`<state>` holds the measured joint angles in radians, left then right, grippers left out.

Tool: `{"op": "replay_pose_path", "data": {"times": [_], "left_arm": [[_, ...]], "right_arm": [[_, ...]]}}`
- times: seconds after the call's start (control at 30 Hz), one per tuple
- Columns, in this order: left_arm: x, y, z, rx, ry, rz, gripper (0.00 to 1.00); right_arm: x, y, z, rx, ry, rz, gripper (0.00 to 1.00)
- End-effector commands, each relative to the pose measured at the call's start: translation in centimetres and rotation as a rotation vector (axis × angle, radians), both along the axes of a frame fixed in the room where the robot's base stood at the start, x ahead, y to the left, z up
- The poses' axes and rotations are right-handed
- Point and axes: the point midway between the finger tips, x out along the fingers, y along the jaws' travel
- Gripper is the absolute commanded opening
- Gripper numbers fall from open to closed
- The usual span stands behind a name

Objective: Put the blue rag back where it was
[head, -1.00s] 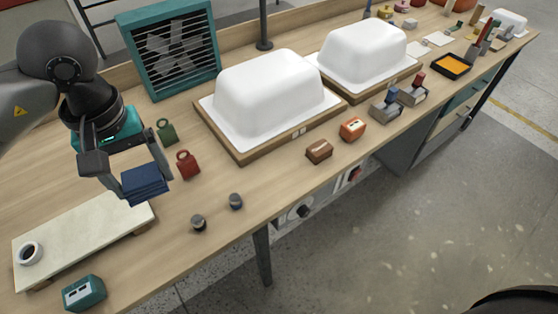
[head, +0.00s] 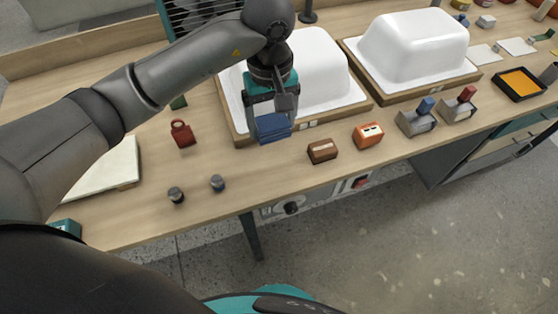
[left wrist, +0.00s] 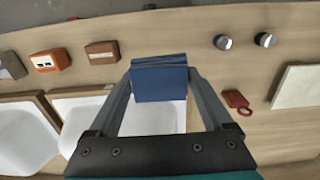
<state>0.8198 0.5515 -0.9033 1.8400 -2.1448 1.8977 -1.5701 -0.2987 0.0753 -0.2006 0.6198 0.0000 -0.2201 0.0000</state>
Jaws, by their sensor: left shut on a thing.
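The blue rag (head: 273,127) is a folded dark blue block. My left gripper (head: 272,120) is shut on it and holds it in front of the nearer white tub shell (head: 318,68), near the front edge of that shell's wooden board. In the left wrist view the rag (left wrist: 160,82) sits between the two fingertips (left wrist: 160,75), and wood and part of a white shell show behind it. Whether the rag touches anything below cannot be told. My right gripper is not in view.
A brown block (head: 322,151) and an orange block (head: 368,135) stand to the right of the rag. Two dark knobs, one here (head: 217,183), and a red tag-like item (head: 182,134) lie left. A second shell (head: 415,45) stands right. Bench between the knobs and brown block is clear.

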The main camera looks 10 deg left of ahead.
Motion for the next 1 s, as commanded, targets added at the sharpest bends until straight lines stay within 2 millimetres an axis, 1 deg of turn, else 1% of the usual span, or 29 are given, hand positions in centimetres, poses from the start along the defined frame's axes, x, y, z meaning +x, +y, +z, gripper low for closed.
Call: {"op": "replay_pose_path", "data": {"times": [0.03, 0.1, 0.2, 0.33, 0.4, 0.63, 0.83, 0.9, 1.0], "left_arm": [[-0.2, 0.0, -1.7, -0.001, 0.007, 0.0, 0.32], [-0.2, 0.0, -3.6, -0.001, 0.007, 0.0, 0.32], [-0.2, -0.1, -6.3, -0.001, 0.007, 0.0, 0.32], [-0.1, 0.0, -8.9, -0.001, 0.003, 0.0, 0.32], [0.0, 0.0, -9.8, -0.001, 0.001, -0.002, 0.32], [0.0, 0.0, -11.4, 0.0, 0.0, -0.002, 0.32], [-0.1, -0.1, -14.4, -0.002, 0.001, -0.001, 0.32], [0.0, 0.0, -14.9, 0.0, 0.0, -0.002, 0.32], [0.0, 0.0, -14.8, 0.0, -0.001, -0.003, 0.32]], "right_arm": [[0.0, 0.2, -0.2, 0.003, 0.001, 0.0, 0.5], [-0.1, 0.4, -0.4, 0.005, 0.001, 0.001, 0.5], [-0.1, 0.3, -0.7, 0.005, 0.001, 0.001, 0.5], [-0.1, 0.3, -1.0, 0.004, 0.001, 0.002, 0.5], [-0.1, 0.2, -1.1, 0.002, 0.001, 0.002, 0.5], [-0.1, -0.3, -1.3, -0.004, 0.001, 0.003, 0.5], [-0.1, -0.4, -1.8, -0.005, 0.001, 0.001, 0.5], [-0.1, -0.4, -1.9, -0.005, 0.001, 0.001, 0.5], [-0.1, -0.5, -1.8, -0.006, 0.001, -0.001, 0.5]]}}
